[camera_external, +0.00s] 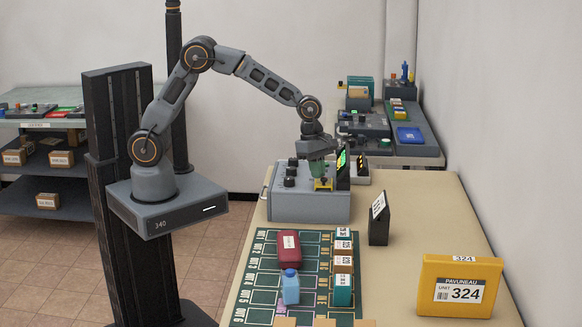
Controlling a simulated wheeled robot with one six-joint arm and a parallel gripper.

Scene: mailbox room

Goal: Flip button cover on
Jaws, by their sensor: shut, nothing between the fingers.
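A grey control box (310,207) stands on the far part of the beige table. It carries several black knobs (290,181) on its left and a dark panel with a green display (341,161) on its right. A small yellow piece (323,185) sits on the box top, with a greenish part (320,168) above it. I cannot tell whether this greenish part is the raised button cover. My gripper (318,160) points down right over this spot, shut and empty. It partly hides the button area, and contact with the cover cannot be made out.
A green sorting mat (262,290) in front holds a red box (288,249), a blue bottle (290,287) and small labelled boxes. A black sign (379,219) stands right of the control box. A yellow box marked 324 (460,286) is at the front right. The table's right side is mostly clear.

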